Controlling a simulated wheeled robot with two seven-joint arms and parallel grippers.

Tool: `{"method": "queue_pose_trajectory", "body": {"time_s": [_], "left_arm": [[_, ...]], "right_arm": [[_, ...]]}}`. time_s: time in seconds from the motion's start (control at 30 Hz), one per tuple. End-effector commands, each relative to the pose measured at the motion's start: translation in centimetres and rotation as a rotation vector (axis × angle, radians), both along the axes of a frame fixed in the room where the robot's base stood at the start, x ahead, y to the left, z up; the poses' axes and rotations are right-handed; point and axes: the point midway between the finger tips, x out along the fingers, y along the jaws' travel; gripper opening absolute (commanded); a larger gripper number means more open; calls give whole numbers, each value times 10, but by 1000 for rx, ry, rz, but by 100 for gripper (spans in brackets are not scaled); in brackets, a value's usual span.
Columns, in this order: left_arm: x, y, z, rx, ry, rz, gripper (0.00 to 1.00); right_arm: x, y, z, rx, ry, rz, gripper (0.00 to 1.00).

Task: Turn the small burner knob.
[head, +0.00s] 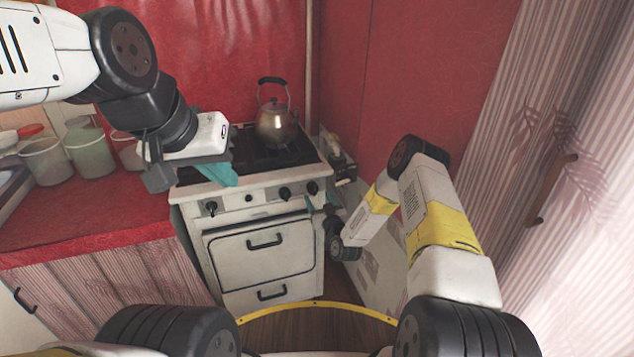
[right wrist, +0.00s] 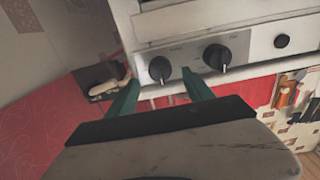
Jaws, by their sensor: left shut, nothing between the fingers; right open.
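The white stove (head: 262,240) has a front panel with black knobs: a left knob (head: 211,208), a middle-right knob (head: 284,193) and a far-right knob (head: 312,187). The labels are too small to tell which is the small burner knob. My right gripper (head: 319,203) is open just in front of the far-right knob. In the right wrist view its teal fingers (right wrist: 160,90) spread to either side below that knob (right wrist: 160,69), which appears left of the other knob (right wrist: 217,57). I cannot tell whether they touch it. My left gripper (head: 224,175) is shut and empty above the stove's front left.
A metal kettle (head: 276,128) stands on the back of the cooktop. A smaller round button (head: 248,199) sits between the knobs. Canisters (head: 90,155) stand on the red counter (head: 80,213) at left. A red wall is behind; a striped panel stands at right.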

Motion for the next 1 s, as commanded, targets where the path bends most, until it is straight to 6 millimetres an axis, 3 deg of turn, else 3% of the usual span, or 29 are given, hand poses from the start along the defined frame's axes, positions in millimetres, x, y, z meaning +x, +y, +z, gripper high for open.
{"method": "queue_pose_trajectory", "body": {"time_s": [0.1,0.3,0.63,0.93,1.0], "left_arm": [[0,0,0,0,0,0,0],[0,0,0,0,0,0,0],[0,0,0,0,0,0,0],[0,0,0,0,0,0,0],[0,0,0,0,0,0,0]], "right_arm": [[19,6,0,-1,-3,-1,60],[39,13,0,1,1,0,60],[43,14,0,-1,2,0,60],[43,14,0,-1,2,0,1],[43,14,0,-1,2,0,0]]}}
